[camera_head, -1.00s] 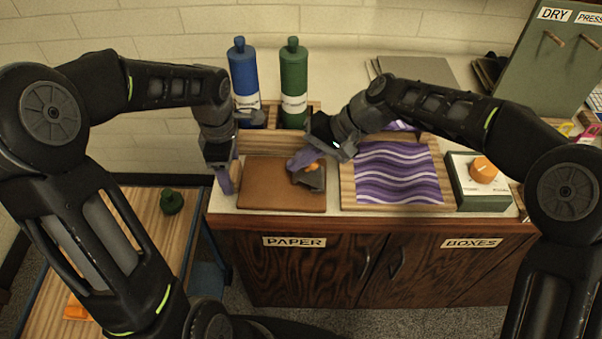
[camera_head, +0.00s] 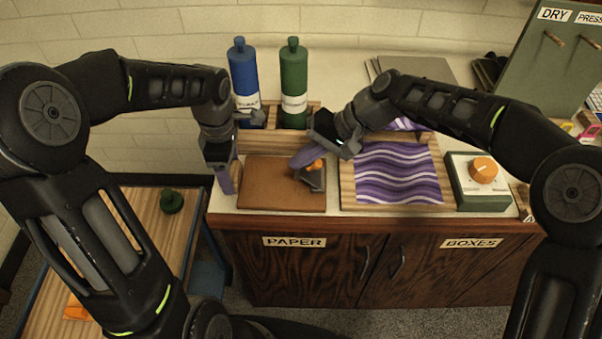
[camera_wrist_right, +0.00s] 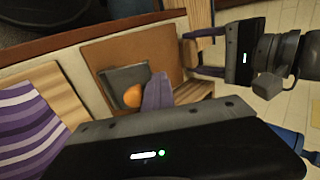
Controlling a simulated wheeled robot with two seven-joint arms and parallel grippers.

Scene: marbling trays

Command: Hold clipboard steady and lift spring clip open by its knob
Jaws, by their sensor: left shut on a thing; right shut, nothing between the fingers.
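The brown clipboard (camera_head: 265,190) lies flat on the counter and also shows in the right wrist view (camera_wrist_right: 155,45). Its dark grey spring clip (camera_head: 312,181) is at the right end, with an orange knob (camera_head: 318,163) on it. The clip looks tilted up from the board. My left gripper (camera_head: 227,178) is shut on the clipboard's left edge. My right gripper (camera_head: 303,158) is shut and empty; its purple fingers are right beside the knob (camera_wrist_right: 132,96) in the right wrist view. Whether they touch knob or clip, I cannot tell.
A wooden tray (camera_head: 347,190) with purple wavy paper stands close right of the clipboard. Further right is a green box (camera_head: 467,196) with an orange dial. Blue (camera_head: 243,75) and green (camera_head: 293,75) bottles stand in a wooden rack behind. The counter's front edge is close.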

